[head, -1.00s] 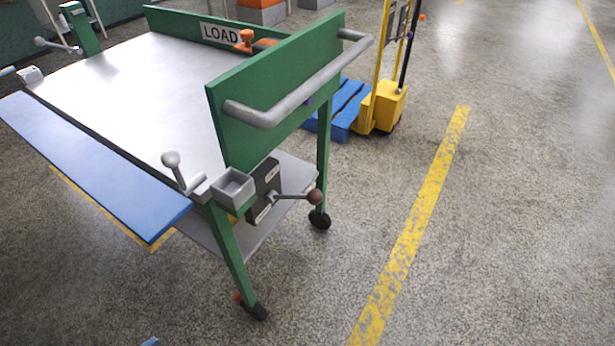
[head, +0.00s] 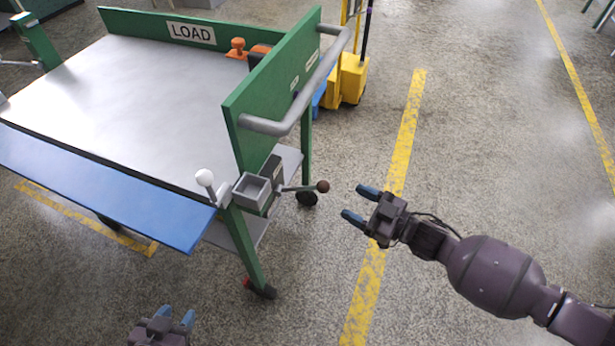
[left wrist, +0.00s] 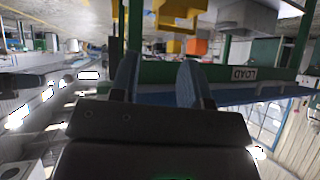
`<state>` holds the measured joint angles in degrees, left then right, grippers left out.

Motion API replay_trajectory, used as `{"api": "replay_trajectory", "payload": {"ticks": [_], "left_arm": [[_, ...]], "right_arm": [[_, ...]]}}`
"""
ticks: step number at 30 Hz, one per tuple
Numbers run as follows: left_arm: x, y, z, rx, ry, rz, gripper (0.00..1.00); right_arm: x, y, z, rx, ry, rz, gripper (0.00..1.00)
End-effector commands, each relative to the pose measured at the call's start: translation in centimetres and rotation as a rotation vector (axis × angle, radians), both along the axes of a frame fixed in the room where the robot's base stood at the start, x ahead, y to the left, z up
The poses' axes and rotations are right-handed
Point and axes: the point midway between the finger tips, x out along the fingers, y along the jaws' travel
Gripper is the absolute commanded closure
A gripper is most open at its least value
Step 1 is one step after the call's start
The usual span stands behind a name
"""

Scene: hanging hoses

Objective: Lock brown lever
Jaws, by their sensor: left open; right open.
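The brown lever (head: 322,187) is a grey rod with a brown ball end. It sticks out to the right from a dark plate (head: 272,176) on the green leg side of the cart. My right gripper (head: 361,203) is open and empty, to the right of the brown ball and apart from it. My left gripper (head: 176,318) is open and empty at the bottom of the head view, below the blue flap. In the left wrist view its two blue fingers (left wrist: 158,85) are apart with nothing between them.
The cart has a grey top (head: 150,100), a blue flap (head: 110,190), a grey handrail (head: 310,85) and a white-knobbed lever (head: 205,178) beside a small grey box (head: 252,190). An orange knob (head: 237,47) stands at the back. Floor right of the cart is clear around a yellow line (head: 405,140).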

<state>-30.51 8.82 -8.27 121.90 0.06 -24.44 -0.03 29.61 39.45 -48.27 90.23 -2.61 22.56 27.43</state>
Motion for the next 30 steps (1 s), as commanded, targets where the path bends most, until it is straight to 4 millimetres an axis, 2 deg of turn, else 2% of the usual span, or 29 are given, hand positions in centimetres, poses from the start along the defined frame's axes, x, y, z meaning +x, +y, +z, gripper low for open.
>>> {"api": "replay_trajectory", "payload": {"ticks": [5, 21, 30], "left_arm": [[-0.1, 0.0, -0.3, 0.0, 0.005, 0.0, 0.57], [-0.3, 0.0, -1.4, 0.002, 0.02, -0.004, 0.57], [-0.3, 0.1, -1.6, 0.003, 0.022, -0.004, 0.57]], "right_arm": [[0.6, 1.0, -0.1, 0.0, -0.001, 0.006, 0.4], [4.6, 8.2, -0.2, -0.001, 0.0, 0.004, 0.4], [5.4, 9.4, -0.1, -0.002, 0.0, 0.003, 0.4]]}}
